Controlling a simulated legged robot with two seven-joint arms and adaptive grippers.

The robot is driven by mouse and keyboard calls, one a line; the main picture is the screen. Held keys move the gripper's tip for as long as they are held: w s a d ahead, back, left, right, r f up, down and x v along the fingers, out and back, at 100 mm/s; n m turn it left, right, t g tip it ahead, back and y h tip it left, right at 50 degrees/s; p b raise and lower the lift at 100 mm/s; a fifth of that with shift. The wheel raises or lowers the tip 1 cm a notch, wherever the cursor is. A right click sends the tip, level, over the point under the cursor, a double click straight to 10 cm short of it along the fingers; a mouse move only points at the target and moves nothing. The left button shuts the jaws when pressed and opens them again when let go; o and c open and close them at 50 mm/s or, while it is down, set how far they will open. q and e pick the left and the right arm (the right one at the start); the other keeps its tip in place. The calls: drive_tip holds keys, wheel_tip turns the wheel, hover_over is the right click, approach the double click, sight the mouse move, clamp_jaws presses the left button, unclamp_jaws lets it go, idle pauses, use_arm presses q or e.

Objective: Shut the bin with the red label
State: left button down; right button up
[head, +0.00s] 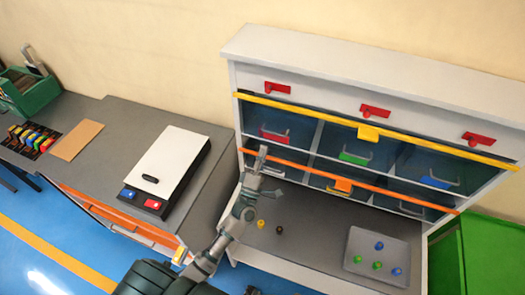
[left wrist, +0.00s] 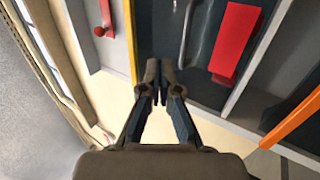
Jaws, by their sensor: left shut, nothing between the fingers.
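The bin with the red label (head: 273,135) is at the left of the top row in the white cabinet. Its red label (left wrist: 237,42) and grey handle (left wrist: 186,35) show large in the left wrist view. I cannot tell how far the bin stands out. My left gripper (head: 262,152) is shut and empty, just below the red label in the head view. Its fingertips (left wrist: 158,72) are close to the bin's front beside the handle; contact is unclear. A small dark part at the bottom edge of the head view may be my right gripper; its jaws cannot be made out.
A yellow bar (head: 310,110) and an orange bar (head: 290,164) cross the cabinet. Bins with a green label (head: 353,158) and a blue label (head: 436,182) are to the right. A grey tray (head: 360,245) with small balls sits below. A bench (head: 110,150) stands left.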

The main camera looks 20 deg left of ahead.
use_arm(q)
drive_tip(key=s+d+f+b, duration=0.1)
drive_tip(key=s+f+b, duration=0.1)
drive_tip(key=s, duration=0.6)
drive_tip(key=s+d+f+m+g+h, duration=0.3)
drive_tip(key=d+f+m+g, duration=0.1)
drive_tip(key=f+m+g, duration=0.3)
drive_tip(key=s+d+f+m+g+h, duration=0.2)
drive_tip(key=d+f+m+g+h, duration=0.25)
drive_tip(key=f+m, duration=0.4)
drive_tip(key=s+a+f+m+g+y, duration=0.3)
drive_tip(key=s+a+f+g, duration=0.15)
drive_tip(key=s, duration=0.35)
drive_tip(key=s+a+f+m+g+y, duration=0.25)
drive_tip(key=s+f+g, duration=0.25)
drive_tip(key=s, duration=0.3)
wheel_tip(320, 180, down, 24)
drive_tip(key=g, duration=0.1)
drive_tip(key=s+a+f, duration=0.1)
drive_tip(key=s+f, duration=0.8)
drive_tip(key=s+a+f+g, duration=0.1)
drive_tip(key=s+a+f, duration=0.1)
drive_tip(key=s+f, duration=0.7)
drive_tip(key=shift+s+a+y, duration=0.3)
drive_tip(key=shift+s+y, duration=0.1)
drive_tip(key=shift+s, duration=0.1)
use_arm(e)
drive_tip(key=f, duration=0.2)
drive_tip(key=shift+w+f, duration=0.25)
drive_tip(key=shift+f, duration=0.05)
